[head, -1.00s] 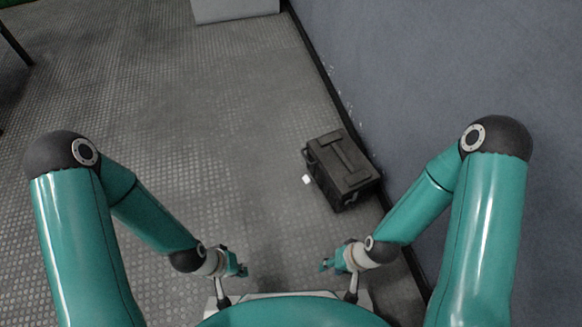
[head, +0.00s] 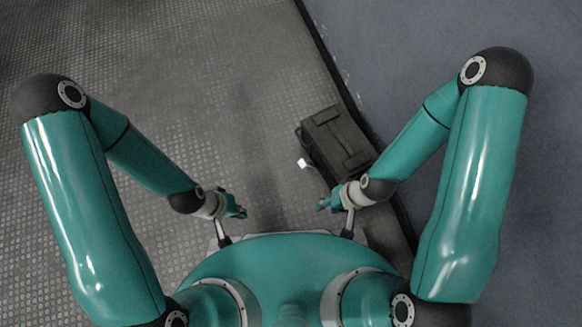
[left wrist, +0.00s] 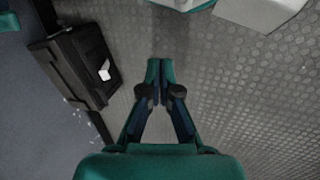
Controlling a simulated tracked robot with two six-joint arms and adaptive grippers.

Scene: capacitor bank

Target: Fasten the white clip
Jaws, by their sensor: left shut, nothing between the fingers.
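The white clip (head: 306,163) is a small white piece on the left side of a black case (head: 342,143) on the floor. In the left wrist view the clip (left wrist: 104,72) shows pale against the dark side of the case (left wrist: 76,62). My left gripper (head: 240,212) is left of the clip and nearer to my body, apart from it. In the left wrist view its fingertips (left wrist: 160,66) meet, shut and empty. My right gripper (head: 322,204) is close in front of the case in the picture; its fingers are too small to tell open from shut.
The textured grey floor (head: 190,80) left of the case is clear.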

